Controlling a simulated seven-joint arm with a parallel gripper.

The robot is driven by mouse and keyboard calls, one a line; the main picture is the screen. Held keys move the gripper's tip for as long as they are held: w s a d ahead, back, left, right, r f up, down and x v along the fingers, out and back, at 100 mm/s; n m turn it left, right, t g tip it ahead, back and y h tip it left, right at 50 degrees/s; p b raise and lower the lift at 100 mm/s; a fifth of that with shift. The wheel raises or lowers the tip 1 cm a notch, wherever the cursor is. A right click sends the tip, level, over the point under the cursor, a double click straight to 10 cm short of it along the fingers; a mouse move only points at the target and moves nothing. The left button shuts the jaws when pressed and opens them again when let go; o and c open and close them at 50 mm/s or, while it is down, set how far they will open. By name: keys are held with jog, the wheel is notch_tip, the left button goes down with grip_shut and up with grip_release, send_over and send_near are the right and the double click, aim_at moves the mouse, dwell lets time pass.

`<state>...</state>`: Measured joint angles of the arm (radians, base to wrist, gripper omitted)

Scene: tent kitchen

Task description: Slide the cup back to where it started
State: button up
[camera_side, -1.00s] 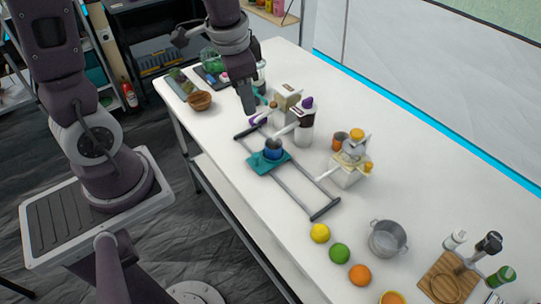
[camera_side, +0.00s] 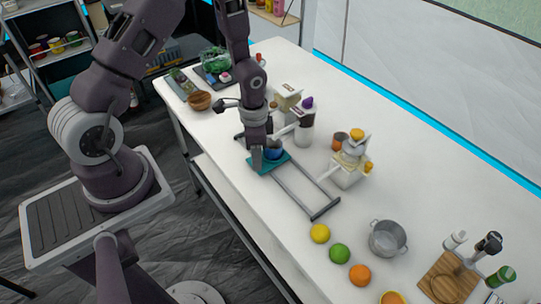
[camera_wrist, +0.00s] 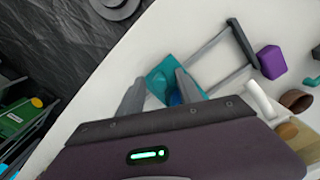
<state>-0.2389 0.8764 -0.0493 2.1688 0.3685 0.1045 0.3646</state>
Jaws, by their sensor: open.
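A blue cup (camera_side: 273,153) stands on a teal sliding plate (camera_side: 262,167), which rides on grey rails (camera_side: 300,197) on the white table. My gripper (camera_side: 259,163) is open and low at the cup, partly covering it in the side view. In the wrist view my gripper (camera_wrist: 159,78) points down at the teal plate (camera_wrist: 165,68). The cup (camera_wrist: 175,98) shows only in part there, close to the right finger. I cannot tell whether the finger touches it.
White dispensers (camera_side: 304,125) stand just behind the rails, and a juicer (camera_side: 350,160) is to their right. A lemon (camera_side: 320,233), a lime (camera_side: 340,253) and a metal pot (camera_side: 388,239) lie front right. A purple object (camera_wrist: 271,61) sits beside the rail's end.

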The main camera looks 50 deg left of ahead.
grip_shut()
jog(key=shift+d, duration=4.3)
grip_release()
notch_tip(320, 180, up, 7)
